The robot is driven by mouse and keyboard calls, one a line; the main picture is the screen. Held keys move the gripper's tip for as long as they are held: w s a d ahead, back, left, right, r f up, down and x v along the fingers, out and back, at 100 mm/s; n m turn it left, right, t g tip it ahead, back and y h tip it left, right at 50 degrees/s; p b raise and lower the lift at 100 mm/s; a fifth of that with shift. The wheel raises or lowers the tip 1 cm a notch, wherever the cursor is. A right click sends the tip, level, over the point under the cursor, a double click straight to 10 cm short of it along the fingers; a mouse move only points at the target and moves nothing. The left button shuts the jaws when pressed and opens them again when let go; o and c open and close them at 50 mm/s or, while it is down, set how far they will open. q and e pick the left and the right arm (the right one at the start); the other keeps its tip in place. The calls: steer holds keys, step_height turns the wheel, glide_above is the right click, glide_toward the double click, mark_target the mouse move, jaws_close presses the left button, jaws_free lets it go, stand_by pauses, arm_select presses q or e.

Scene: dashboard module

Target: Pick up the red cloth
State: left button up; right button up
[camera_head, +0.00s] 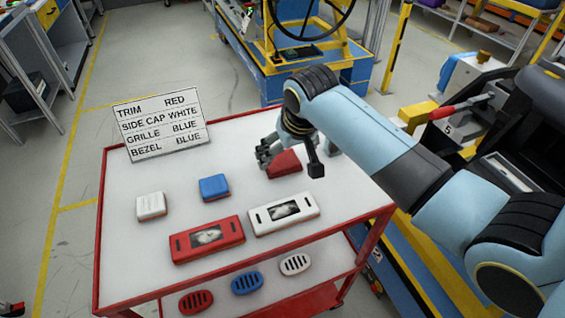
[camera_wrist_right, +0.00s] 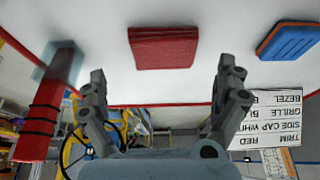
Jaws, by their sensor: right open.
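The red cloth (camera_head: 285,163) lies as a flat folded pad on the white top of the cart, near its back right. It also shows whole in the right wrist view (camera_wrist_right: 163,47), at top centre. My right gripper (camera_head: 291,165) is open over the cloth, with one finger on each side of it in the head view. In the right wrist view its spread fingers (camera_wrist_right: 165,78) are apart from the cloth, and nothing is between them. The arm hides part of the area right of the cloth. My left gripper is not in view.
The cart top (camera_head: 130,255) also holds a blue block (camera_head: 214,187), a white block (camera_head: 151,206), a red panel (camera_head: 207,239), a white panel (camera_head: 284,213) and a sign (camera_head: 162,125). A red upright bar (camera_wrist_right: 48,105) stands left in the wrist view. Oval grilles lie below.

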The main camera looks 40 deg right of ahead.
mark_target(283, 160)
steer(key=x, duration=0.5)
steer(key=shift+w+a, duration=0.1)
steer(key=shift+a, duration=0.05)
steer(key=shift+c, duration=0.4)
steer(key=c, duration=0.9)
